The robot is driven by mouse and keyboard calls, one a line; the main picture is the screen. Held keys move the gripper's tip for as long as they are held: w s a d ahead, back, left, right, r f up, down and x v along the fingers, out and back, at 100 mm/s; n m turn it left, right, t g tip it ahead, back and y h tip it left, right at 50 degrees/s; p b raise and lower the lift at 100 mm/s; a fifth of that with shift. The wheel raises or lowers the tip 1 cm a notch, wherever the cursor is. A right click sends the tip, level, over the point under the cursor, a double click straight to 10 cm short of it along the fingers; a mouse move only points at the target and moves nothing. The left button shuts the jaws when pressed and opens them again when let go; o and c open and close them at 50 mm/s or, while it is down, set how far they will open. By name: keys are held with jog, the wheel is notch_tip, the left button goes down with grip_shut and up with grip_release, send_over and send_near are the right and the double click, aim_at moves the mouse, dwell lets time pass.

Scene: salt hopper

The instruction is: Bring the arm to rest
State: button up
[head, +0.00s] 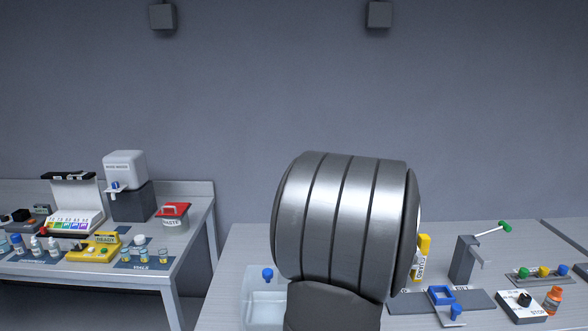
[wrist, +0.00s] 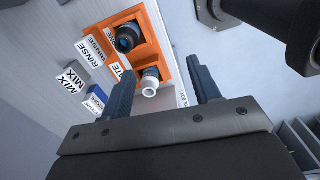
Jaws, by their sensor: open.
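In the wrist view my gripper (wrist: 160,71) has its two dark fingers wide apart, with nothing held between them. Beyond the fingers is an orange holder (wrist: 157,47) with a dark round fitting (wrist: 127,38) and a white-tipped fitting (wrist: 150,86). The white-tipped fitting shows in the gap between the fingers; how far off it is I cannot tell. In the head view a large ribbed metal part of my arm fills the lower middle, and the gripper does not show there.
Labels RINSE (wrist: 91,53) and MIX (wrist: 71,80) are beside the holder. In the head view a clear basin (head: 263,306) with a blue knob stands left of my arm. A grey stand (head: 464,260) and a STOP box (head: 522,305) are at right. A left table holds bottles and a dispenser (head: 125,172).

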jog(key=w+a+f+m, duration=0.2)
jog(key=w+a+m, duration=0.2)
jog(key=w+a, duration=1.6)
jog(key=shift+w+a+m, duration=0.4)
jog(key=shift+w, duration=0.1)
